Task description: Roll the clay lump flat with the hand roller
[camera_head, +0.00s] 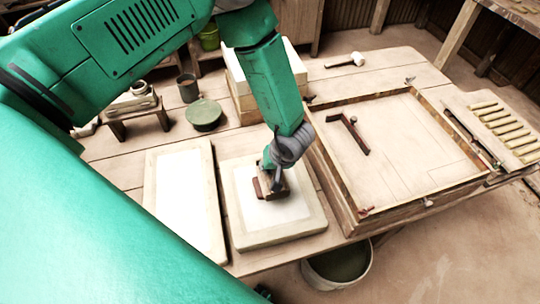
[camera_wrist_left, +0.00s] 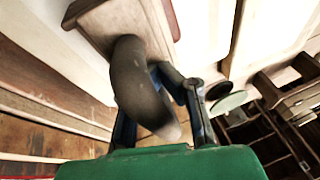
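My left gripper (camera_head: 271,160) is low over a pale slab (camera_head: 245,236) at the table's front middle. It appears shut around the dark grey handle (camera_wrist_left: 135,85) of a tool with a brown wooden body, which shows in the head view (camera_head: 267,187) and left wrist view (camera_wrist_left: 112,20). The tool rests on or just above the slab's white centre. I cannot tell for sure whether it is the hand roller. No clay lump is clearly visible; the tool and gripper hide part of the slab. My right gripper is not in view.
A second pale slab (camera_head: 148,205) lies to the left. A wooden frame (camera_head: 345,203) with a dark angled tool (camera_head: 349,133) fills the right. A green round dish (camera_head: 203,115), a cup (camera_head: 187,88) and a mallet (camera_head: 345,62) are behind. A bucket (camera_head: 337,268) stands below the front edge.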

